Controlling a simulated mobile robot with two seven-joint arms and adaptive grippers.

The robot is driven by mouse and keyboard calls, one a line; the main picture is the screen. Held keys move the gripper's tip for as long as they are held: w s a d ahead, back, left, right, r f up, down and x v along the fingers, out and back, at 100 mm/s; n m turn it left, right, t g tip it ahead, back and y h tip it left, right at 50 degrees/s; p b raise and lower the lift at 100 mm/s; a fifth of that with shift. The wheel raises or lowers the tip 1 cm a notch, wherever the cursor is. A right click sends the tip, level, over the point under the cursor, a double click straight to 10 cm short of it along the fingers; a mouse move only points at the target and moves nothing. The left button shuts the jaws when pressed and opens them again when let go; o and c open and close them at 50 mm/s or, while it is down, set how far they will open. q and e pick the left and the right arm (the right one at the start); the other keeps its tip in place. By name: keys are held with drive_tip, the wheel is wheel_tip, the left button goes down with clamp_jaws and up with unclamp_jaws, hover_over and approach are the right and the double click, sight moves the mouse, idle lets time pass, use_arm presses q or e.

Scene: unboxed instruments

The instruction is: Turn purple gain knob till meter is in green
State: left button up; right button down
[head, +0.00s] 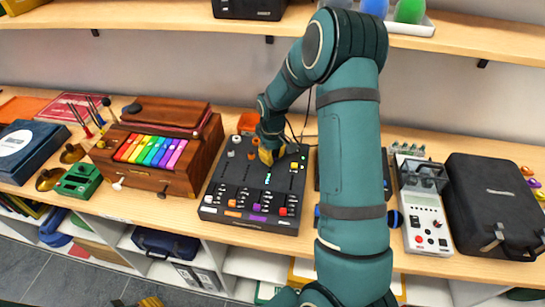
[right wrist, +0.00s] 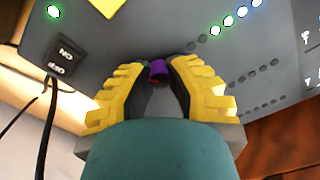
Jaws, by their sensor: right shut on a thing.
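The purple gain knob (right wrist: 158,68) shows between the yellow-and-black fingers of my right gripper (right wrist: 160,82) in the right wrist view. The gripper is shut on it. In the head view my right gripper (head: 268,155) reaches down onto the upper part of the black mixer (head: 222,205) and hides the knob. The meter (right wrist: 229,21) is a row of lamps in the right wrist view: several are lit, whitish with green and bluish edges, and those nearer the gripper are dark. A yellow tip at the head view's bottom edge appears to be my left gripper (head: 149,302); its jaws are unclear.
A wooden box with coloured bars (head: 140,172) stands left of the mixer. A white-and-grey instrument (head: 426,222) and a black case (head: 490,200) stand to the right. An upper shelf (head: 470,42) runs behind. A black cable (right wrist: 45,130) hangs near the gripper.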

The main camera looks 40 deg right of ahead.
sight(273, 156)
drive_tip(key=shift+m, duration=1)
drive_tip(key=c, duration=0.8)
unclamp_jaws()
drive_tip(key=shift+c, duration=0.2)
drive_tip(key=shift+r, duration=0.1)
wheel_tip(273, 156, up, 12)
